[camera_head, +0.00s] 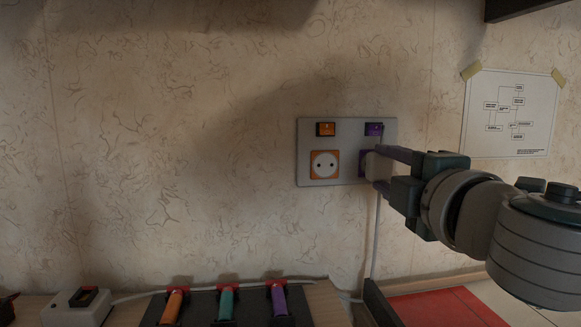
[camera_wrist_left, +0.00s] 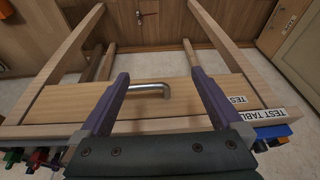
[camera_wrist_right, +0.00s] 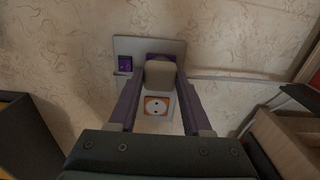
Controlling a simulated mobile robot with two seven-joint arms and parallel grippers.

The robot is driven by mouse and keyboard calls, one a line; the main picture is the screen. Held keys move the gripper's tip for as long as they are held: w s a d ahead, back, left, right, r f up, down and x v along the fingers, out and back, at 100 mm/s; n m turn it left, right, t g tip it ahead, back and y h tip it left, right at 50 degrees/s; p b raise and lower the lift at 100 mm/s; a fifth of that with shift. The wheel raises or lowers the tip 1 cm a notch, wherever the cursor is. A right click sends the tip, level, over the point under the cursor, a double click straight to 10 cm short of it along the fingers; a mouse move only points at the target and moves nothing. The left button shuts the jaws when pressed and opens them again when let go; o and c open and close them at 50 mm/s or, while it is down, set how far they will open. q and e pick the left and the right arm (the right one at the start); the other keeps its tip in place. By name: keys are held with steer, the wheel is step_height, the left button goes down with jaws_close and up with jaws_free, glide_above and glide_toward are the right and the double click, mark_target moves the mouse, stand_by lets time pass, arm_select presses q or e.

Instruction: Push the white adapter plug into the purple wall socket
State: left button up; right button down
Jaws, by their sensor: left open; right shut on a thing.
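The white adapter plug (camera_wrist_right: 160,76) is clamped between the fingers of my right gripper (camera_wrist_right: 161,84). In the head view the adapter (camera_head: 376,166) is a pale block right at the wall panel, over the purple wall socket (camera_head: 362,163). The adapter and gripper hide most of that socket. In the right wrist view only a purple rim (camera_wrist_right: 160,57) shows behind the adapter; I cannot tell how deep the plug sits. My right gripper also shows in the head view (camera_head: 381,167). My left gripper (camera_wrist_left: 160,78) is open and empty, over a wooden table with a metal handle.
The grey panel (camera_head: 344,183) also carries an orange socket (camera_head: 325,165), an orange switch (camera_head: 326,129) and a purple switch (camera_head: 374,129). Below stand orange, teal and purple-handled items (camera_head: 226,303) and a white switch box (camera_head: 77,306). The wall left of the panel is clear.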

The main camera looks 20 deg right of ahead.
steer(key=shift+w+d, duration=0.1)
steer(key=shift+w, duration=0.35)
stand_by(0.5)
steer(key=shift+c, duration=1.3)
jaws_free()
steer(key=v, duration=1)
steer(key=shift+d, duration=0.1)
